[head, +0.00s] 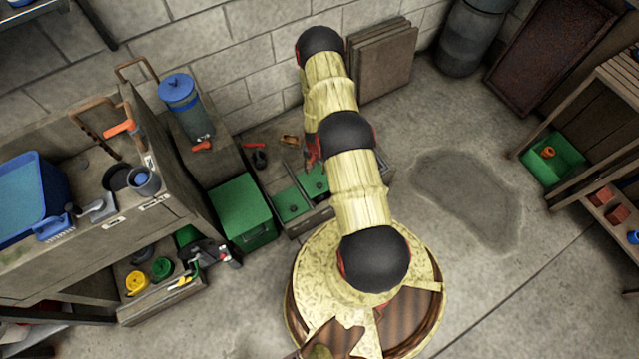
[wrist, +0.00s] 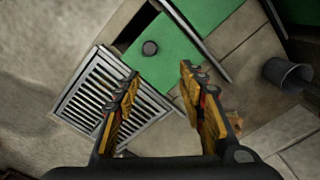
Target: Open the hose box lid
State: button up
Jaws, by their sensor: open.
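A flat green lid (wrist: 172,50) with a round dark knob (wrist: 150,48) lies below my gripper in the wrist view. A dark gap shows along its upper left edge. In the head view, two green panels with small dark knobs, one at the left (head: 291,204) and one partly behind my arm (head: 313,182), sit on a low box by the wall. I cannot tell which one is below my gripper. My gripper (wrist: 160,76) is open, with nothing between its fingers; the knob appears just beyond the fingertips. Its height above the lid is unclear. My arm mostly hides it in the head view.
A slatted grate (wrist: 85,92) lies beside the lid. A dark cup (wrist: 288,74) stands at the right. A green box (head: 242,212) and a cluttered workbench (head: 70,250) stand left of the low box. Boards (head: 385,65) lean on the wall.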

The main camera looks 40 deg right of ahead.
send_over(319, 185)
jog(key=shift+m, duration=0.3)
notch_tip(319, 185, down, 4)
jog(key=shift+s+f, duration=0.1)
notch_tip(319, 185, down, 7)
jog(key=b, duration=0.4)
jog(key=shift+f, duration=0.15)
grip_shut()
dwell(0.3)
